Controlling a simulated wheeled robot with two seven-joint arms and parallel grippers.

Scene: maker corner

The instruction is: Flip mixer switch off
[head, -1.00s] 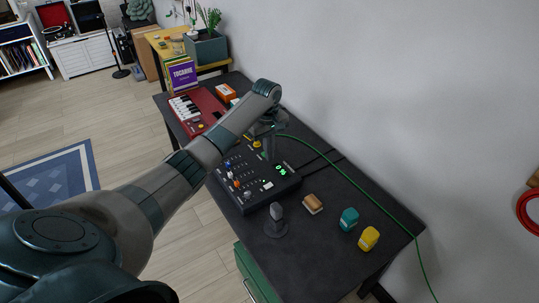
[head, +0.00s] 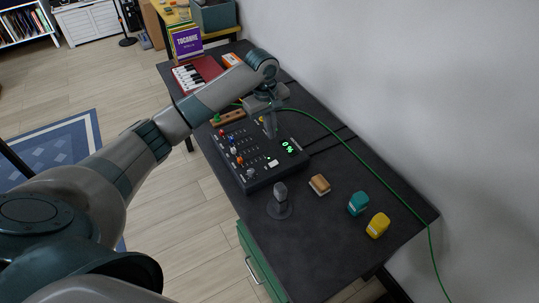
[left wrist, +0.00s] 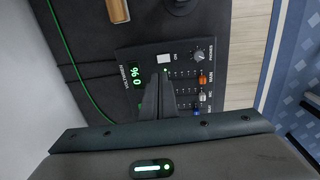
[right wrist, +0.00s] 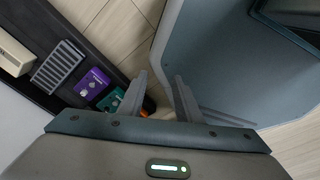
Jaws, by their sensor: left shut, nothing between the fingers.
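The black mixer (head: 240,160) lies on the dark desk, with sliders, knobs and a lit green display (head: 289,148). My left gripper (head: 270,133) is over the mixer, pointing down. In the left wrist view its fingers (left wrist: 161,76) are shut together, empty, with tips close to the switch; I cannot tell whether they touch the panel. My right gripper (right wrist: 159,76) is open and empty, away from the mixer.
A small microphone-like stand (head: 280,203), a brown block (head: 319,184), a teal object (head: 358,203) and a yellow one (head: 377,225) are on the desk's near part. A green cable (head: 350,150) runs along the wall side. A red keyboard (head: 200,73) lies beyond the mixer.

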